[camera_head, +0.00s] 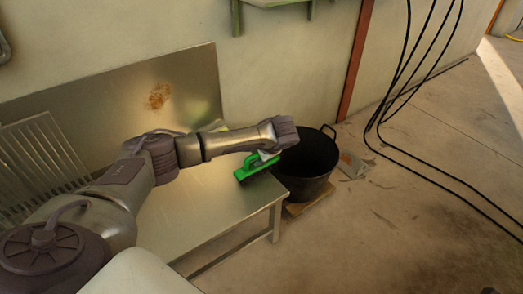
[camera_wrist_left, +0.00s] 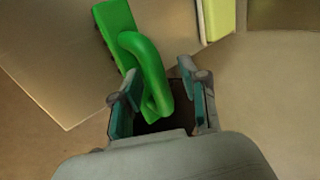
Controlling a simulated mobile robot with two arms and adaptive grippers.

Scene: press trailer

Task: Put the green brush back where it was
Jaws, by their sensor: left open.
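The green brush (camera_head: 252,167) is at the right end of the metal table, close to the black bucket's rim. In the left wrist view the brush (camera_wrist_left: 150,65) shows a flat block at the top and a looped handle reaching between my fingers. My left gripper (camera_head: 268,155) is at the brush, above the table's end. Its two fingers (camera_wrist_left: 160,90) stand apart on either side of the handle, with a gap on the right. My forearm and gripper hide part of the brush in the head view. My right gripper is not in view.
The metal table (camera_head: 225,205) has bare room in front of my arm. A black bucket (camera_head: 305,165) stands on a board beyond its right end. A slotted rack (camera_head: 35,160) is at the left. Black cables (camera_head: 385,110) hang down to the floor at the right.

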